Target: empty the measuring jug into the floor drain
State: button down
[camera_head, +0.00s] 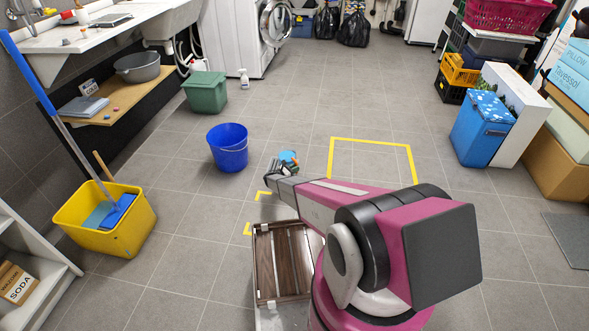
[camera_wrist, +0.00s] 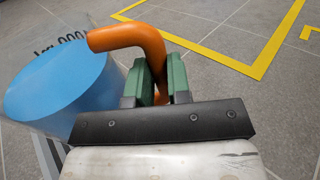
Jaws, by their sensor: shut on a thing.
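The measuring jug (camera_wrist: 58,80) is in the left of the wrist view, with a flat blue surface near its rim, dark scale marks on its side and an orange handle (camera_wrist: 135,38). My gripper (camera_wrist: 162,82) has its green pads shut on the handle. In the head view the jug (camera_head: 288,157) shows small and blue beyond my arm, partly hidden by my gripper (camera_head: 277,168). It is over the floor, left of the yellow taped square; its height above the floor is unclear. I cannot make out the floor drain in either view.
A blue bucket (camera_head: 228,148) stands left of the jug, and a yellow mop bucket (camera_head: 108,222) farther left. A wooden slatted crate (camera_head: 264,262) lies below my arm. The yellow taped square (camera_head: 372,142) is empty floor. A blue cooler (camera_head: 480,130) stands at right.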

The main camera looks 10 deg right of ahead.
aim_at(296, 163)
jog(key=shift+s+r+n, duration=0.25)
jog(key=shift+r+n, duration=0.5)
jog(key=shift+n, duration=0.35)
jog(key=shift+r, duration=0.1)
jog(key=shift+r+n, duration=0.6)
jog(key=shift+n, duration=0.1)
jog(key=shift+w+r+n, duration=0.1)
jog(key=shift+r+n, duration=0.25)
jog(key=shift+n, duration=0.05)
jog(key=shift+r+n, duration=0.25)
jog(key=shift+n, duration=0.05)
